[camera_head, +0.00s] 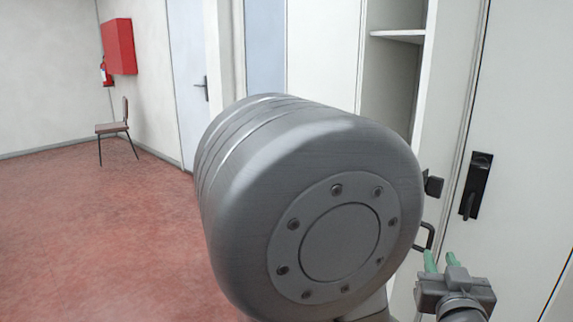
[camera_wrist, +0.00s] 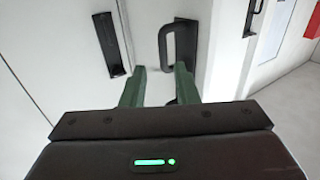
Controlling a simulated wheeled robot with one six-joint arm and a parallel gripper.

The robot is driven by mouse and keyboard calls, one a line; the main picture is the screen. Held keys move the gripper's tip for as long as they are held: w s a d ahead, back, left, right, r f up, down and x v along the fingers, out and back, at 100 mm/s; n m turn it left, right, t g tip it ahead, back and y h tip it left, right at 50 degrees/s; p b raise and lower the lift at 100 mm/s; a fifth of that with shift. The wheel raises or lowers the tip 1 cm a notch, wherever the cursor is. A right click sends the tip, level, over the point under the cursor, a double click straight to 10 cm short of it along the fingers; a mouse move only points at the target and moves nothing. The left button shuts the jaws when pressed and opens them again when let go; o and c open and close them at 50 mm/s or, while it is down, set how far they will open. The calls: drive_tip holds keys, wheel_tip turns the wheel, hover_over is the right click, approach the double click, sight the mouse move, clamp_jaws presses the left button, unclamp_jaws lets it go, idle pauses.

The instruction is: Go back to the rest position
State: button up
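My gripper (camera_head: 440,258) is at the lower right of the head view, in front of white cabinet doors. In the wrist view its two green fingers (camera_wrist: 159,68) stand apart with nothing between them, so it is open. A black loop handle (camera_wrist: 180,47) on a white door is just beyond the fingertips; it also shows in the head view (camera_head: 428,236). I cannot tell whether a fingertip touches it. A large grey joint of my own arm hides the middle of the head view.
A white cabinet door with a black latch (camera_head: 475,186) is at the right; the latch also shows in the wrist view (camera_wrist: 109,44). An open compartment with a shelf (camera_head: 398,36) is above. A chair (camera_head: 113,128) and red box (camera_head: 119,46) are far left. The red floor (camera_head: 95,235) is clear.

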sight(431, 242)
drive_tip(key=shift+p+v, duration=0.55)
drive_tip(key=shift+v, duration=2.75)
drive_tip(key=shift+b+x, duration=1.4)
drive_tip(key=shift+x, duration=5.65)
drive_tip(key=shift+a, duration=0.25)
drive_tip(key=shift+f, duration=0.1)
